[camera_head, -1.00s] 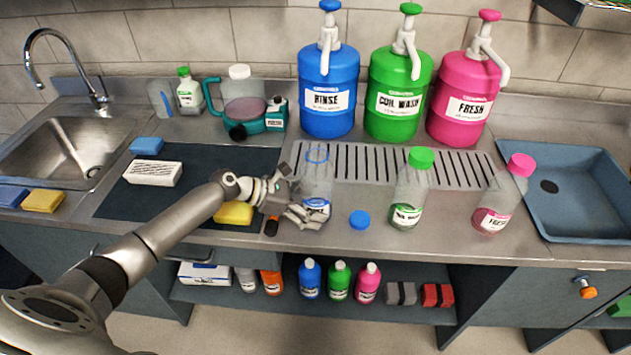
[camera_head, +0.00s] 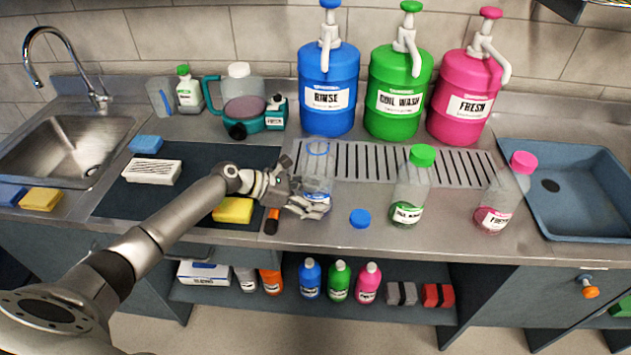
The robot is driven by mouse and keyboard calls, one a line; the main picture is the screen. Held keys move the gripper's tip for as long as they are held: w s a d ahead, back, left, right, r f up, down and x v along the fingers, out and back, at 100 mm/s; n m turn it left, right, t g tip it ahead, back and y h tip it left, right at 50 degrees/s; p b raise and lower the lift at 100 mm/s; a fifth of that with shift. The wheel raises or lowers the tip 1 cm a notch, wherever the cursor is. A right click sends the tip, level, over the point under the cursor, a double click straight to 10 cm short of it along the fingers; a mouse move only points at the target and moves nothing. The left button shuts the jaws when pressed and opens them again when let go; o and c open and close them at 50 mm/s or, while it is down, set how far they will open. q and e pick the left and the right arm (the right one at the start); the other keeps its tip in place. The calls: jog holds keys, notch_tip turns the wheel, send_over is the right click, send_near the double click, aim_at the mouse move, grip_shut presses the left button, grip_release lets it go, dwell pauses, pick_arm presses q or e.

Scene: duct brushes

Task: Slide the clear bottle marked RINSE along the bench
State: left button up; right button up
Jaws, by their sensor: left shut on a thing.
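The clear bottle marked RINSE (camera_head: 319,165) stands upright and uncapped on the bench (camera_head: 345,210), at the left end of the slotted drain grate. A blue ring shows at its open mouth. My left gripper (camera_head: 312,200) is shut on the lower part of this bottle from the left, and its fingers hide part of the label. A loose blue cap (camera_head: 360,218) lies on the bench to the right of the bottle, near the front edge. My right gripper is not in view.
The drain grate (camera_head: 400,166) lies behind and right of the bottle, below the blue RINSE jug (camera_head: 327,95). The COIL WASH bottle (camera_head: 410,192) and FRESH bottle (camera_head: 495,205) stand to the right. A yellow sponge (camera_head: 233,210) lies beside my arm.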

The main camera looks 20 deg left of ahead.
pick_arm(q)
jog(key=shift+w+a+b, duration=0.3)
jog(key=shift+w+b, duration=0.25)
jog(key=shift+w, duration=0.35)
jog(key=shift+w+a+b, duration=0.3)
jog(key=shift+w+b, duration=0.25)
jog(key=shift+w, duration=0.3)
jog(key=shift+w, duration=0.1)
jog(key=shift+w+a+f+b, duration=0.1)
jog(key=shift+w+a+b, duration=0.15)
jog(key=shift+w+b, duration=0.45)
jog(key=shift+w+a+b, duration=0.2)
jog(key=shift+w+b, duration=0.5)
jog(key=shift+w, duration=0.05)
jog(key=shift+w+a+f+b, duration=0.1)
jog(key=shift+w+a+b, duration=0.15)
jog(key=shift+w+b, duration=0.45)
jog(key=shift+w+a+r, duration=0.1)
jog(key=shift+w+r, duration=0.05)
jog(key=shift+w, duration=0.2)
jog(key=shift+w+a+b, duration=0.3)
jog(key=shift+w+b, duration=0.55)
jog(key=shift+b, duration=0.4)
jog(key=shift+w+a+b, duration=0.25)
jog(key=shift+w+b, duration=0.55)
jog(key=shift+b, duration=0.45)
jog(key=shift+w+a+b, duration=0.3)
jog(key=shift+w+b, duration=0.65)
jog(key=shift+b, duration=0.6)
